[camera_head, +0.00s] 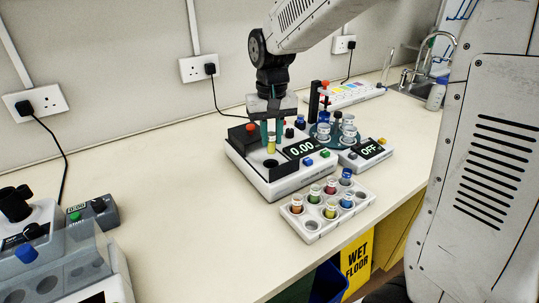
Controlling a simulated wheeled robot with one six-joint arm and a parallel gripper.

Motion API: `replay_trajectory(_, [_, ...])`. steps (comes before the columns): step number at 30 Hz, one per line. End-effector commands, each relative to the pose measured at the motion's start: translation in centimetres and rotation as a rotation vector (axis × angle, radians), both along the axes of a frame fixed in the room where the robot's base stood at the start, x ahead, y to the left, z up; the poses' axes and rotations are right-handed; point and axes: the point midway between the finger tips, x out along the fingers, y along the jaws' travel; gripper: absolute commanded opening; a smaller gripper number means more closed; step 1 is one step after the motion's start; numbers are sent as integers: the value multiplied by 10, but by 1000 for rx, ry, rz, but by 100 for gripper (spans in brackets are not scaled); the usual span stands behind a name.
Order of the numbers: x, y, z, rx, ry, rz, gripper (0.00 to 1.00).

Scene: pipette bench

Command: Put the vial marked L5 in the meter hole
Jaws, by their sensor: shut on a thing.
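My gripper (271,134) points straight down over the white meter (262,182), which shows 0.00. It is shut on a small vial (271,144) with yellow contents, held upright between the teal fingers. The vial's lower end is just above or at the dark round meter hole (270,163); I cannot tell whether it has entered. Its marking is too small to read, and the fingers hide its upper part.
A white rack (313,226) with several coloured vials and some empty holes stands in front of the meter. A device reading OFF (370,149) with clear vessels stands at right. Grey equipment (62,265) fills the front left. The bench between is clear.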

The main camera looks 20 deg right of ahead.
Motion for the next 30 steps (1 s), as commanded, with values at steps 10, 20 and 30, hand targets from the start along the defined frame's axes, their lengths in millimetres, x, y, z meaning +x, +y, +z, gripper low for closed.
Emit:
replay_trajectory(10, [0,3,-37,0,2,4,0])
replay_trajectory(20, [0,3,-54,0,-1,4,0])
replay_trajectory(30, [0,2,-54,0,-1,4,43])
